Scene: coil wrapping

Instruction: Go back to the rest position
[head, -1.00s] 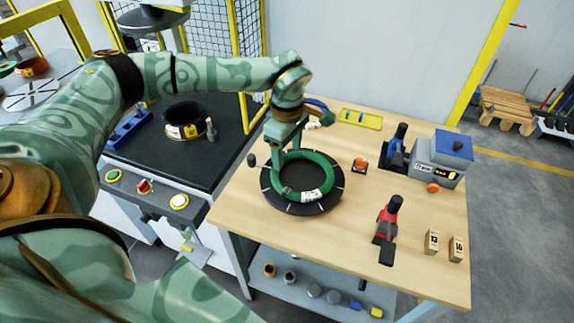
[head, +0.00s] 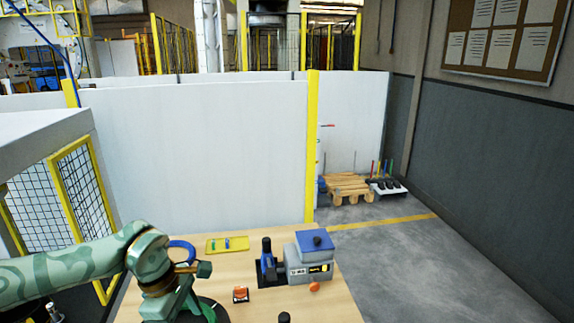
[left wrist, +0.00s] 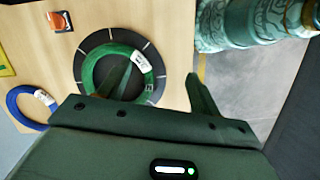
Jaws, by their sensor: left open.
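In the left wrist view a green coil (left wrist: 88,72) with a white label lies on a black round plate (left wrist: 92,42) with white marks. One finger overlaps the coil's ring in that view; I cannot tell the height between them. In the head view my left arm comes in from the left over the table. Only parts of the green coil (head: 208,312) and black plate (head: 222,311) show at the bottom edge; the fingertips are hidden there. My right gripper is out of view.
A blue coil (head: 188,247) lies behind my left wrist. The wooden table (head: 335,300) also holds a yellow tray (head: 213,247), a small orange-topped block (head: 240,295), a blue-handled tool (head: 267,262) and a grey machine (head: 307,268). A white wall (head: 200,155) stands behind.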

